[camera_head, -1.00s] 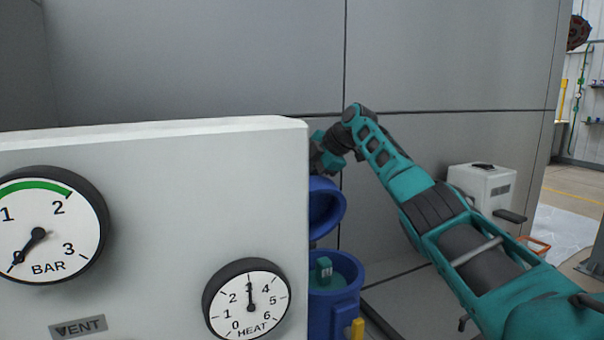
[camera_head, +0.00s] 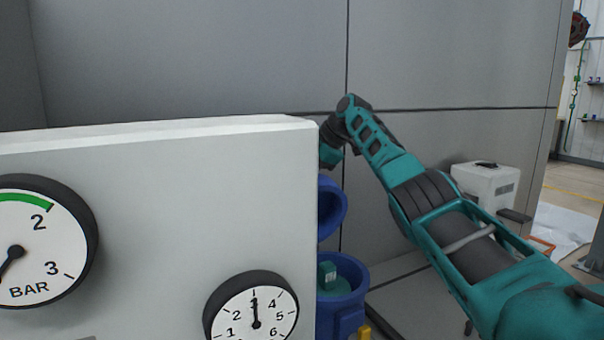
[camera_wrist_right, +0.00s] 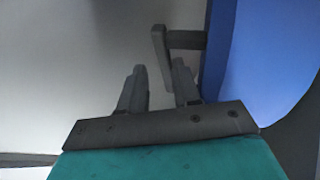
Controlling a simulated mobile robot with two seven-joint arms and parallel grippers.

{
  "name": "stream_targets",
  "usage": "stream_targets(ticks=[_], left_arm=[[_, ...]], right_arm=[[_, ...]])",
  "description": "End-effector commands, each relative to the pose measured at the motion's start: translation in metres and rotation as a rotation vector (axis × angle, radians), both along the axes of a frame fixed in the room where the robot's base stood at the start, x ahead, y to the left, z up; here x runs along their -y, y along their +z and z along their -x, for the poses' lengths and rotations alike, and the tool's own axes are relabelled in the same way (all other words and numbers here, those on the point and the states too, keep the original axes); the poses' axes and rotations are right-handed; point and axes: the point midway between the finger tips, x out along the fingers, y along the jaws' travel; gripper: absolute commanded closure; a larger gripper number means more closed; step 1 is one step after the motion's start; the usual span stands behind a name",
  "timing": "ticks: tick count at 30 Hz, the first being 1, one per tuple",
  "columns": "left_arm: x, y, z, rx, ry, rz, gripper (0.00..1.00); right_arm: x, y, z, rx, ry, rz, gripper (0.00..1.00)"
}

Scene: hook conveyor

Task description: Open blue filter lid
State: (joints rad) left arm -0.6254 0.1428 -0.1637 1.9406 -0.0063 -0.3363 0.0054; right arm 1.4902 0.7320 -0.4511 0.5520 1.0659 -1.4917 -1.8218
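The blue filter lid (camera_head: 331,209) stands raised and tilted above the blue filter housing (camera_head: 349,314), whose top is open. A teal piece (camera_head: 327,275) shows inside the housing. In the right wrist view the blue lid (camera_wrist_right: 262,50) fills the right side, with its grey handle (camera_wrist_right: 186,40) sticking out to the left. My right gripper (camera_wrist_right: 158,70) is open. Its fingers are apart, with the handle's free end close by the right fingertip; I cannot tell whether they touch. In the head view the fingertips are hidden behind the white panel. My left gripper is not in view.
A white panel (camera_head: 160,220) with two gauges blocks the left and hides part of the lid and housing. A grey wall (camera_head: 200,60) stands behind. A yellow piece (camera_head: 364,332) is beside the housing. A white box (camera_head: 484,185) stands at the right.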

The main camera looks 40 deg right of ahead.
Motion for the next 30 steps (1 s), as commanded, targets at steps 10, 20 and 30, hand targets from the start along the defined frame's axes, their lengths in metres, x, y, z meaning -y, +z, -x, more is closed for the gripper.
stream_targets(ticks=[10, 20, 30], left_arm=[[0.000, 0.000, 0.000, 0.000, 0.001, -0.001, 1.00], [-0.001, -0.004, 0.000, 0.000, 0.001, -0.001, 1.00], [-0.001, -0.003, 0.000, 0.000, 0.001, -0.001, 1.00]], right_arm=[[0.000, -0.001, 0.000, -0.004, -0.002, -0.002, 0.62], [0.010, 0.027, 0.022, -0.001, -0.003, -0.002, 0.62], [0.027, 0.083, 0.064, 0.001, -0.003, -0.002, 0.62]])
